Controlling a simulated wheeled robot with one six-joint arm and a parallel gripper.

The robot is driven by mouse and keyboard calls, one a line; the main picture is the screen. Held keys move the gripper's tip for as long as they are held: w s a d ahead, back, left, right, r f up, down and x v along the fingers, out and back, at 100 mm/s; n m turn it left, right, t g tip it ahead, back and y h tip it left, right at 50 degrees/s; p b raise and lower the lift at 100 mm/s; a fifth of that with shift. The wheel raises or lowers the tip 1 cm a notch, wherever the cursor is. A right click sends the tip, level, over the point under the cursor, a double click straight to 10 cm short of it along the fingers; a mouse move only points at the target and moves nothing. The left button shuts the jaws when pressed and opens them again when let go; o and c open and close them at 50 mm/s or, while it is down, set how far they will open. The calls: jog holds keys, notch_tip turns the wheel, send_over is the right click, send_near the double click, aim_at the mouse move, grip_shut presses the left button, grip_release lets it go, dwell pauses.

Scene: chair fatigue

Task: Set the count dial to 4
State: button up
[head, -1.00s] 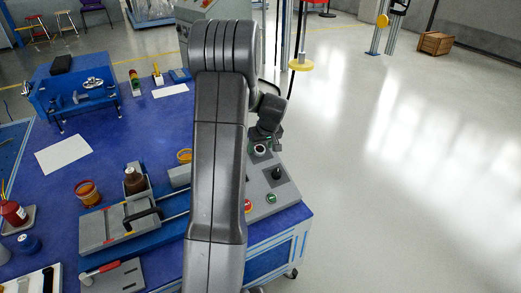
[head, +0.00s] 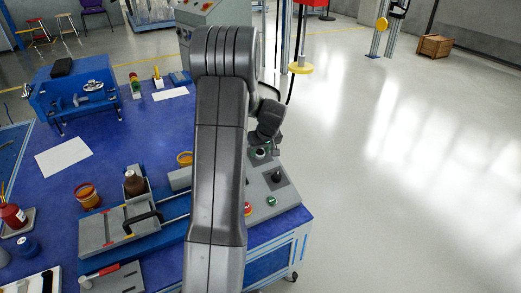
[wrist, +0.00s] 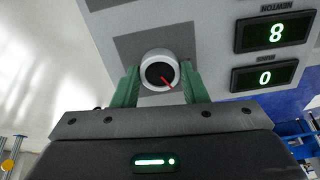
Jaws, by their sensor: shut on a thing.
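The dial (wrist: 160,72) is a round knob with a white rim, a dark face and a red pointer, on a dark square of the grey panel. In the wrist view its pointer slants down and right; no scale numbers are readable around it. My gripper (wrist: 159,88) has its green fingers on both sides of the dial and is shut on it. In the head view my gripper (head: 262,148) is over the dial at the panel's back and largely hides it. The upside-down displays read 8 on the upper one (wrist: 274,33) and 0 on the lower one (wrist: 265,77).
A black knob (head: 277,174), a green button (head: 271,201) and a red button (head: 248,208) are on the same panel, nearer the front. A grey fixture with a black handle (head: 143,221) stands left of my arm.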

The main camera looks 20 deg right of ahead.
jog(key=m+p, duration=0.3)
jog(key=m, duration=0.2)
jog(key=shift+r, duration=0.2)
jog(key=m+p, duration=0.3)
jog(key=m, duration=0.3)
jog(key=shift+f, duration=0.15)
jog(key=shift+m, duration=0.3)
jog(key=o, duration=1)
jog(key=p+v, duration=0.3)
jog(key=v, duration=1)
jog(key=shift+r, duration=0.4)
